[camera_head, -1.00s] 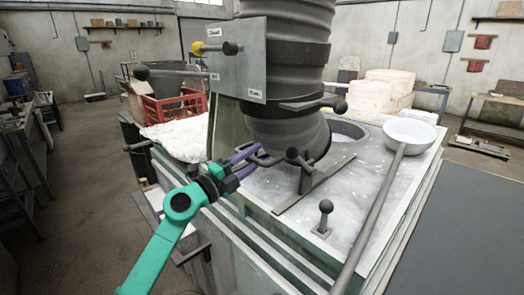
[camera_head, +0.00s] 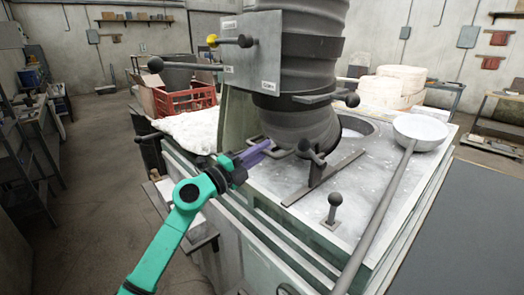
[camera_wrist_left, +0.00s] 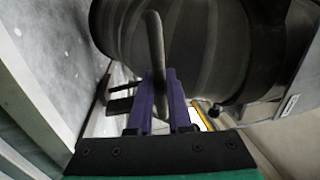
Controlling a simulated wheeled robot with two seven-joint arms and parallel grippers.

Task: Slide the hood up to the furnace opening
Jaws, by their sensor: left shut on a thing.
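The hood (camera_head: 300,122) is the dark grey, bent lower end of a thick ribbed duct. It stands over the furnace top (camera_head: 380,185), and its mouth faces right and down. The round furnace opening (camera_head: 360,127) shows partly just right of the hood, which hides its left side. My left gripper (camera_head: 262,150), with purple fingers, is shut on the hood's grey bar handle (camera_head: 285,153). In the left wrist view the handle (camera_wrist_left: 155,40) passes between the fingers (camera_wrist_left: 160,100), and the hood (camera_wrist_left: 195,50) fills the space behind it. My right gripper is not in view.
A ladle (camera_head: 420,130) rests at the right of the furnace top, its long handle running toward me. A short ball-topped lever (camera_head: 334,205) and a flat bar (camera_head: 325,178) are in front of the hood. A red crate (camera_head: 190,100) and white material (camera_head: 190,132) are at left.

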